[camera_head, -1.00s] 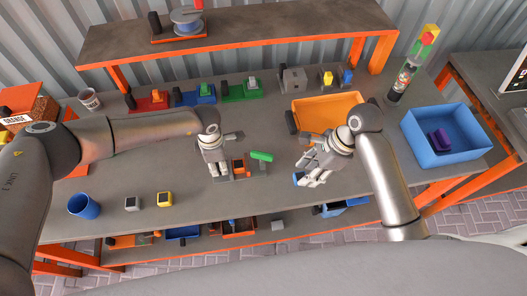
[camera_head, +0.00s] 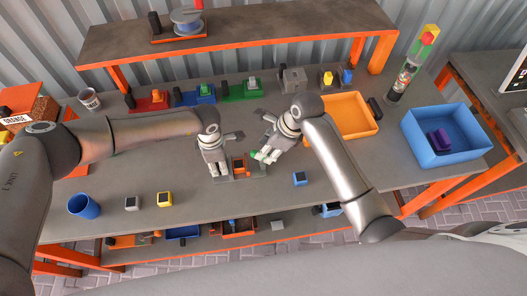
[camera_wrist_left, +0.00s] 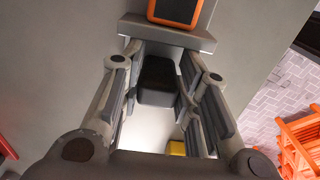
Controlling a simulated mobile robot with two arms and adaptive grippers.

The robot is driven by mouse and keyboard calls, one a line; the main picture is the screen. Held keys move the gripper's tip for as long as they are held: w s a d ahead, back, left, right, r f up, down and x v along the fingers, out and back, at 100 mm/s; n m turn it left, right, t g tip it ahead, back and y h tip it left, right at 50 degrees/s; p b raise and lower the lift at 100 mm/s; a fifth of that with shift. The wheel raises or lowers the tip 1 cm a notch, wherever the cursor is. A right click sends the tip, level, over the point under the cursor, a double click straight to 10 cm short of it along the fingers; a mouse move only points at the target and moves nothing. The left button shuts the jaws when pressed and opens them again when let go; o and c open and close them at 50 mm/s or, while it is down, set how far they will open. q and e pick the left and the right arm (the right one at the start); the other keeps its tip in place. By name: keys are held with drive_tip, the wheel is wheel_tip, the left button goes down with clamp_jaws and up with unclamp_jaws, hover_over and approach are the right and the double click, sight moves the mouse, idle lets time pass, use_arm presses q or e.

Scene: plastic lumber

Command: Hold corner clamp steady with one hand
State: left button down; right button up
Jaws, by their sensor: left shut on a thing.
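The corner clamp (camera_head: 239,165), a grey piece with an orange square part, lies on the table near its middle. In the left wrist view its grey plate (camera_wrist_left: 180,36) and orange part (camera_wrist_left: 176,10) show at the top. My left gripper (camera_head: 218,175) is shut on the clamp's dark block (camera_wrist_left: 157,82), which sits between both fingers in the wrist view. My right gripper (camera_head: 265,158) is at the clamp's right side, over a green bar (camera_head: 273,154) that its fingers mostly hide. I cannot tell whether it grips the bar.
A small blue cube (camera_head: 299,179) lies right of the clamp. A white-topped cube (camera_head: 132,203), a yellow cube (camera_head: 165,199) and a blue cup (camera_head: 84,206) stand at front left. An orange bin (camera_head: 350,132) and a blue bin (camera_head: 447,157) stand to the right.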

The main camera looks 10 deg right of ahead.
drive_tip(key=shift+x, duration=1.7)
clamp_jaws()
